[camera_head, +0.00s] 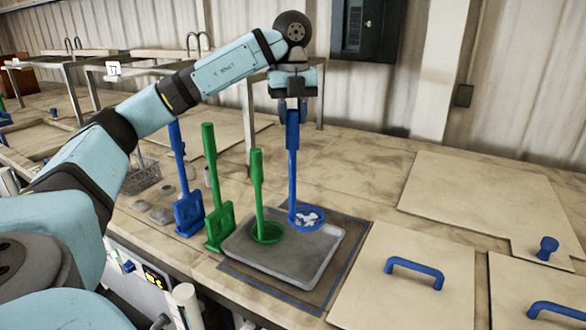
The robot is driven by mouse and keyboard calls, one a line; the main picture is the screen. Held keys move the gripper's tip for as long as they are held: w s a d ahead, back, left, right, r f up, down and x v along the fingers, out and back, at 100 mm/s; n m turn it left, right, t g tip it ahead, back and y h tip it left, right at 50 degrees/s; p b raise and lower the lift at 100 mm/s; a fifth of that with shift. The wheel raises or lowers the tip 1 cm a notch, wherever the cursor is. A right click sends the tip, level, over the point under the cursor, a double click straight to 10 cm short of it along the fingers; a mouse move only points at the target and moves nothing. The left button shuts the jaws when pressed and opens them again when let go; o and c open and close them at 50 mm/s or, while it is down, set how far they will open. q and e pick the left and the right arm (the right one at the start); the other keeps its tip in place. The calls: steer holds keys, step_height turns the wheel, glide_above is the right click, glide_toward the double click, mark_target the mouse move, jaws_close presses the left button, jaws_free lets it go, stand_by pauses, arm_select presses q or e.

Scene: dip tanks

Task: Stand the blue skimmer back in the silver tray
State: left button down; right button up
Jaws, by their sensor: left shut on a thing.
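My left gripper (292,101) comes down from above and is shut on the top of the blue skimmer's handle. The blue skimmer (292,165) hangs upright, its round head low at the far right corner of the silver tray (285,268). Some whitish grey bits show inside the blue ring. I cannot tell whether the head touches the tray. A green skimmer (257,190) stands upright in the tray, to the left of the blue one. My right gripper is not in view.
The tray sits on a dark mat (343,262). Left of it stand a green paddle (212,185) and a blue paddle (182,185). A lid with a blue handle (414,270) lies at right. Counter behind the tray is clear.

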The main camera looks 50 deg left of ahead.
mark_target(292, 149)
arm_select(q)
step_height(292, 149, down, 6)
steer(key=shift+s+f+b, duration=0.1)
steer(key=shift+b, duration=0.85)
steer(key=shift+f, duration=1.05)
step_height(292, 149, down, 2)
steer(key=shift+f, duration=0.15)
steer(key=c, duration=0.8)
jaws_free()
step_height(292, 149, up, 12)
steer(key=p, duration=0.3)
steer(key=shift+r, duration=0.2)
